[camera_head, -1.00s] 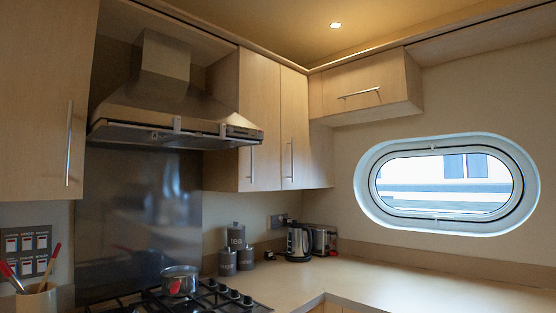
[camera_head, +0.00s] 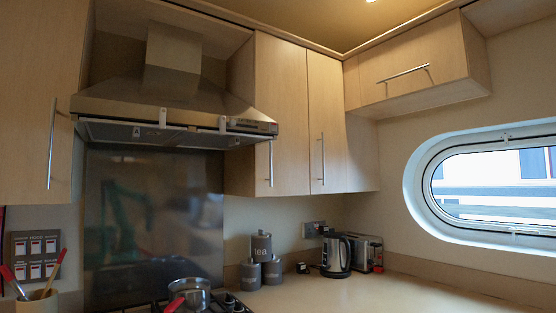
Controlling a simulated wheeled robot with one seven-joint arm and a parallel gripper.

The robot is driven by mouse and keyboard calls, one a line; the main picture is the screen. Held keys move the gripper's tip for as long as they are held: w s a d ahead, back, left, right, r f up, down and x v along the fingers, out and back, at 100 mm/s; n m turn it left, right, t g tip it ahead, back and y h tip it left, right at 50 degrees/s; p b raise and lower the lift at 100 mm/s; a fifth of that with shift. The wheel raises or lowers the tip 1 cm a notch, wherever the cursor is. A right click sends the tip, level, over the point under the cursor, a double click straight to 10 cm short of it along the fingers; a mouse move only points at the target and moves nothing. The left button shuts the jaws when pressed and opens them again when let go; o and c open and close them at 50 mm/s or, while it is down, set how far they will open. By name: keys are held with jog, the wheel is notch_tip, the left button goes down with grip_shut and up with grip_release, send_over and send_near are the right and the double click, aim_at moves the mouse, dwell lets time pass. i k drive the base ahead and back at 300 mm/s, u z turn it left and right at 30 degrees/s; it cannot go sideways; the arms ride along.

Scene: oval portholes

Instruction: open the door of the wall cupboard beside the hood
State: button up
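The metal hood (camera_head: 175,105) hangs over the hob at the left of the head view. To its right is a wall cupboard with two pale wood doors, a left door (camera_head: 281,110) next to the hood and a right door (camera_head: 326,120). Both doors look shut. Each has an upright bar handle low down, the left one (camera_head: 271,163) and the right one (camera_head: 323,158). Left of the hood is another wall cupboard door (camera_head: 35,100), also shut, with an upright bar handle (camera_head: 52,143). My gripper is not in view.
A counter (camera_head: 340,292) runs below, with grey canisters (camera_head: 262,247), a kettle (camera_head: 336,255) and a toaster (camera_head: 369,253). A pan (camera_head: 190,293) sits on the hob. A flap cupboard (camera_head: 410,75) hangs at the upper right, above an oval porthole (camera_head: 490,187).

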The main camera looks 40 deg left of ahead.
aim_at(280, 167)
jog(key=u, duration=0.4)
jog(key=i, duration=1.05)
jog(key=u, duration=1.2)
jog(key=i, duration=0.65)
jog(key=u, duration=0.4)
